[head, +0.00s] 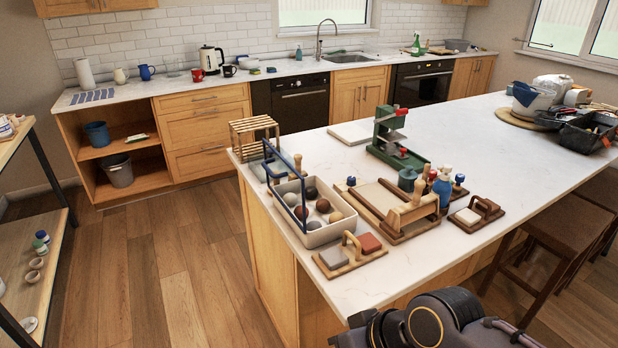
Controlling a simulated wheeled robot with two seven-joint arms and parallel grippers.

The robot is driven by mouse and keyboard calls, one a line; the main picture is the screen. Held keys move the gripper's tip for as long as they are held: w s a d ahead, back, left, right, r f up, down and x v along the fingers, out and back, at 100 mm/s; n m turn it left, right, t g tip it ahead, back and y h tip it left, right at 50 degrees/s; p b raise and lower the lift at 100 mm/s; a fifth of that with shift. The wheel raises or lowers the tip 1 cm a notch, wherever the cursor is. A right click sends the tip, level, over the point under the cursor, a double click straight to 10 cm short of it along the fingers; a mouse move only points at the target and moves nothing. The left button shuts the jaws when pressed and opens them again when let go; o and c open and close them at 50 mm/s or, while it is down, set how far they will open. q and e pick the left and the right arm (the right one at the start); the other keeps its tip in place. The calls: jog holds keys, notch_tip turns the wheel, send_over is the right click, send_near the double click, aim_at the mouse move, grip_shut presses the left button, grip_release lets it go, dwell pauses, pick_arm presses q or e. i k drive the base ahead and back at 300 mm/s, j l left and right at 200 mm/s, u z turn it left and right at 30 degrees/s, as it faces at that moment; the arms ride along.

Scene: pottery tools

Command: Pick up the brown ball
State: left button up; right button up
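A pale basket with a blue handle (315,238) stands on the near left corner of the white island counter. Several balls lie in it. A dark brown ball (323,205) is near the middle right of the basket, and a reddish-brown ball (301,212) is to its left. I cannot tell for sure which one is meant by the brown ball. Part of my dark arm shows at the bottom right, below the counter edge. Neither gripper is in view.
A wooden block stand (349,258) is just in front of the basket. A wooden rack (252,135), a green press (397,150) and a board with tools (380,197) stand around it. The middle of the counter (480,130) is clear. Stools (560,225) stand at right.

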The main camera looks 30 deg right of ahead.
aim_at(323, 205)
jog(key=z, duration=0.9)
jog(key=i+z, duration=0.1)
jog(key=z, duration=0.25)
jog(key=i+j+z, duration=0.1)
jog(key=z, duration=0.25)
jog(key=j+z, duration=0.2)
jog(key=z, duration=0.15)
jog(key=i+j+z, duration=0.1)
jog(key=j, duration=0.25)
jog(key=i+j+z, duration=0.1)
jog(key=j, duration=0.3)
jog(key=i+j+z, duration=0.15)
jog(key=j, duration=0.25)
jog(key=i+j+z, duration=0.1)
jog(key=j, duration=0.3)
jog(key=i+j+z, duration=0.1)
jog(key=j, duration=0.3)
jog(key=i+j, duration=0.1)
jog(key=j, duration=0.25)
jog(key=i+j, duration=0.15)
jog(key=j, duration=0.2)
